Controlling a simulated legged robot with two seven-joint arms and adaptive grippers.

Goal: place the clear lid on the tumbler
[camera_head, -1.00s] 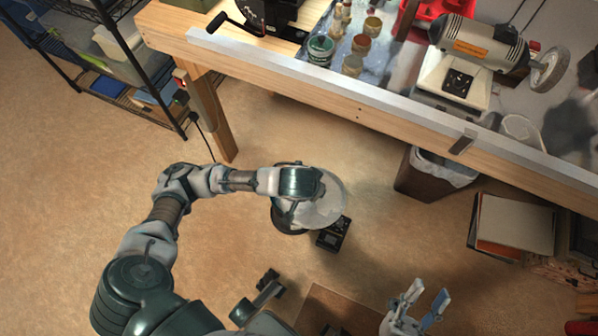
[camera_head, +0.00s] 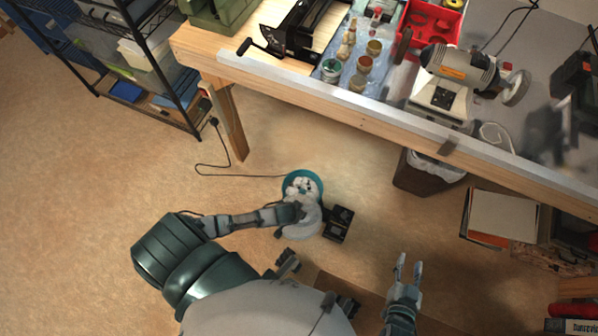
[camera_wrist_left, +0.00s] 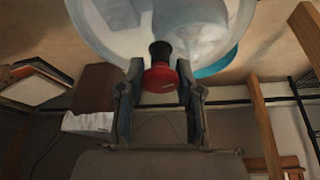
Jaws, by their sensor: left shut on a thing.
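The tumbler (camera_head: 288,186) shows in the head view as a round teal bowl with whitish pieces inside, seemingly low near the floor; its near side is hidden. My left gripper (camera_head: 297,211) is in front of it. In the left wrist view, my left gripper (camera_wrist_left: 160,78) is shut on the red and black knob of the clear lid (camera_wrist_left: 105,32). A strip of the tumbler's teal rim (camera_wrist_left: 218,64) shows beyond the lid. In the head view the lid (camera_head: 303,224) overlaps the bowl's near part; contact cannot be told. My right gripper (camera_head: 408,260) is open and empty.
A black box (camera_head: 339,224) stands just right of the tumbler. A wooden workbench (camera_head: 340,115) with a grinder (camera_head: 460,68) and jars crosses the top. A bin (camera_head: 428,172) stands under it. The floor at left is clear.

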